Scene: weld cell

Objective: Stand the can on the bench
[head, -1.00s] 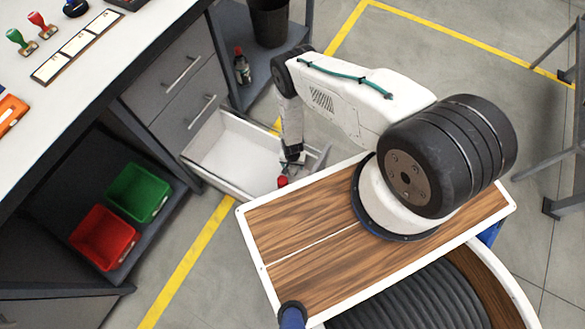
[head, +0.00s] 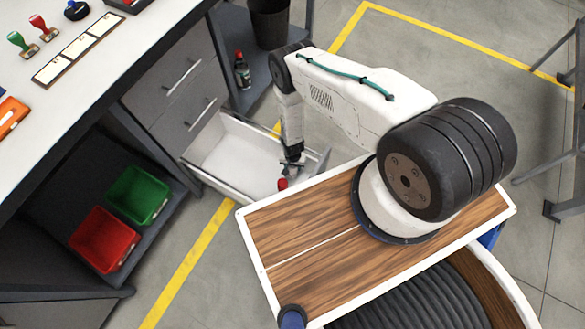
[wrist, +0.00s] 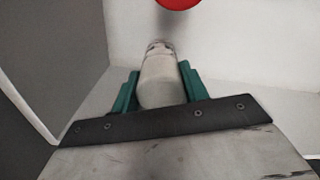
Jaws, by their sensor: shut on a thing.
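My gripper (head: 291,160) reaches down at the front end of the open drawer. Its green fingers are shut on a pale grey cylinder in the wrist view, which I take for the can (wrist: 163,78). A red round piece (wrist: 178,3) shows at that view's top edge. A small red spot (head: 282,184) shows just below my gripper in the head view; I cannot tell whether it is part of the can. The can's lower end is hidden. The bench (head: 70,110) has a pale top at the upper left.
The white-walled drawer (head: 235,160) stands open under the bench. Stamps (head: 38,22), a card strip (head: 78,47) and an orange item (head: 10,115) are on the bench top. Green (head: 137,195) and red (head: 104,240) bins sit below. A dark bottle (head: 242,70) stands on a low shelf.

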